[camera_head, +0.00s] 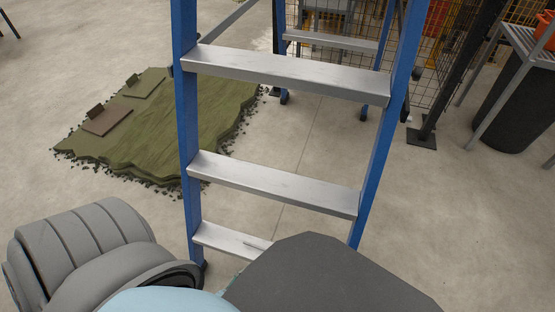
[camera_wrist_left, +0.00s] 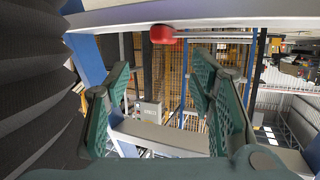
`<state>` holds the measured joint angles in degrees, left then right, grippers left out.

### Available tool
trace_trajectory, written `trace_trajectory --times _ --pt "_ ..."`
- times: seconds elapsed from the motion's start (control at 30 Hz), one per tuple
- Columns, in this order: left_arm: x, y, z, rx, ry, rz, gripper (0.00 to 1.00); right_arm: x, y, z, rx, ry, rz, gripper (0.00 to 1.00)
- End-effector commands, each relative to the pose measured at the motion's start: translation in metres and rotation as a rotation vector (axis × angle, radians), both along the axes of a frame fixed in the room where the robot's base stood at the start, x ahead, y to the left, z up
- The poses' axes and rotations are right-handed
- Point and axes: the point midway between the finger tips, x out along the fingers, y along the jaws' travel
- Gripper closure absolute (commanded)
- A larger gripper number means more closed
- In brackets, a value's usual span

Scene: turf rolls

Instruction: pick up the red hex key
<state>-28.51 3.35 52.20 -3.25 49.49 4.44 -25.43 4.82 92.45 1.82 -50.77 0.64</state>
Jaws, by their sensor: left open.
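The red hex key shows in the left wrist view (camera_wrist_left: 163,34) as a rounded red end with a thin grey shaft running right. It lies along a silver ladder step at the top of that view. My left gripper (camera_wrist_left: 160,72) has its two green fingers spread apart, with nothing between them. The hex key is above and beyond the fingertips in that picture, apart from them. In the head view a thin grey piece sits on the lowest visible step (camera_head: 222,238); I cannot tell if it is the shaft. My right gripper is not in view.
A blue ladder (camera_head: 188,130) with silver steps stands directly in front. A green turf patch (camera_head: 190,110) lies on the floor at left. A wire mesh fence (camera_head: 440,45) and a grey table (camera_head: 525,40) stand behind. Open concrete floor lies around the ladder.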

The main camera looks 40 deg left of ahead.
Motion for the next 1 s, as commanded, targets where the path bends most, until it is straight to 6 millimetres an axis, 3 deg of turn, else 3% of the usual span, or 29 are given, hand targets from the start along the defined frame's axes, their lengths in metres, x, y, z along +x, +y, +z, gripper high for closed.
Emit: trace_trajectory --times 0.1,0.27,0.5,0.73,1.0 --pt "0.024 -0.001 -0.010 0.000 0.000 0.000 0.51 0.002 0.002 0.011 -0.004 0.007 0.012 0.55" --pt "0.042 -0.002 -0.016 0.000 0.000 0.001 0.51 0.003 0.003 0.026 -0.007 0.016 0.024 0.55" --pt "0.078 -0.005 -0.029 -0.001 0.002 -0.001 0.51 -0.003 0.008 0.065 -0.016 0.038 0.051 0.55" --pt "0.081 -0.005 -0.028 -0.001 0.004 -0.001 0.51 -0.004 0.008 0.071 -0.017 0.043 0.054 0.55" --pt "0.081 -0.005 -0.028 -0.001 0.004 -0.001 0.92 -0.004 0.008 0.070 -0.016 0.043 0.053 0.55"
